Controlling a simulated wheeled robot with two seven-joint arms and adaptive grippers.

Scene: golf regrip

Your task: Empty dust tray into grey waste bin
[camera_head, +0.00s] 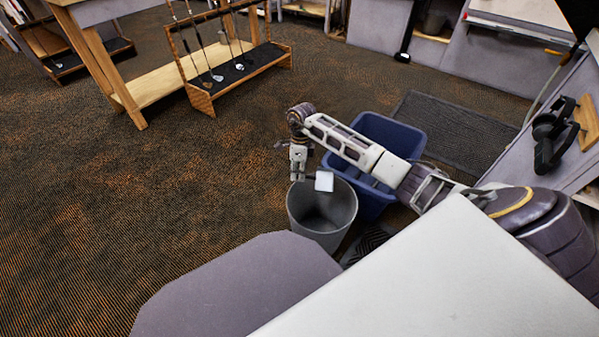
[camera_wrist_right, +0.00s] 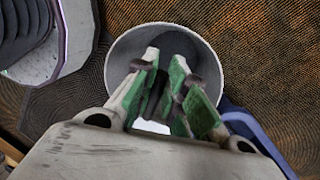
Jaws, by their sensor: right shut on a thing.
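The grey waste bin (camera_head: 322,232) stands on the carpet, open at the top, in front of the blue bin. In the right wrist view the grey bin (camera_wrist_right: 205,50) lies beyond my fingertips, with its round rim around them. My right gripper (camera_head: 299,176) points down over the bin's back left rim and is shut on a small white piece (camera_head: 324,182), which I take to be the dust tray. The tray hangs over the bin's opening, and its contents cannot be seen. The right gripper's green-padded fingers (camera_wrist_right: 168,72) show up close. My left gripper is not in view.
A blue bin (camera_head: 372,205) stands right behind the grey bin, under my right arm. A white surface (camera_head: 440,285) fills the front right. A golf club rack (camera_head: 235,75) stands at the back left. Open carpet (camera_head: 170,190) lies to the left.

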